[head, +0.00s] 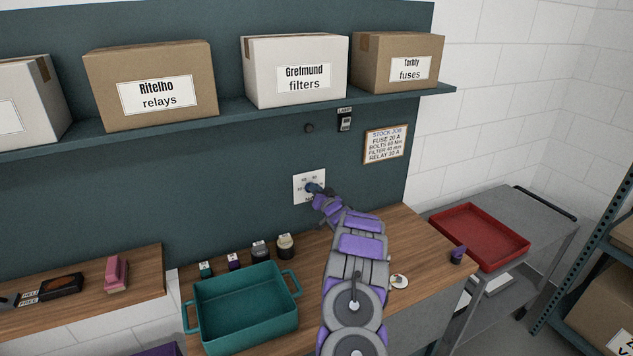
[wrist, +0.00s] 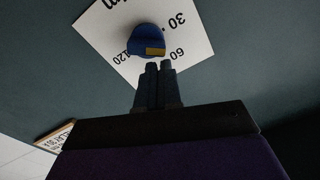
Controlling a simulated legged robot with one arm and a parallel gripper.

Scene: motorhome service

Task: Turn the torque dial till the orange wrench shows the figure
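The torque dial is a blue knob (wrist: 146,38) on a white plate (wrist: 105,28) with black figures; 30, 60 and 120 show upside down or tilted in the wrist view. A yellow-orange patch (wrist: 155,51) on the knob faces the side of the 60; I cannot tell if it is wrench-shaped. My gripper (wrist: 159,66) has its two dark fingers close together, just at the knob's near edge and not around it. I cannot tell whether they touch it. In the head view the plate (head: 300,179) is on the teal wall, partly hidden by my gripper (head: 317,192).
A framed stock job card (head: 386,144) on the wall reads bolts 60 Nm. Boxes stand on the shelf (head: 230,112) above. A teal bin (head: 240,315) and several small capped containers are on the bench (head: 425,265). A red tray (head: 480,236) stands at right.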

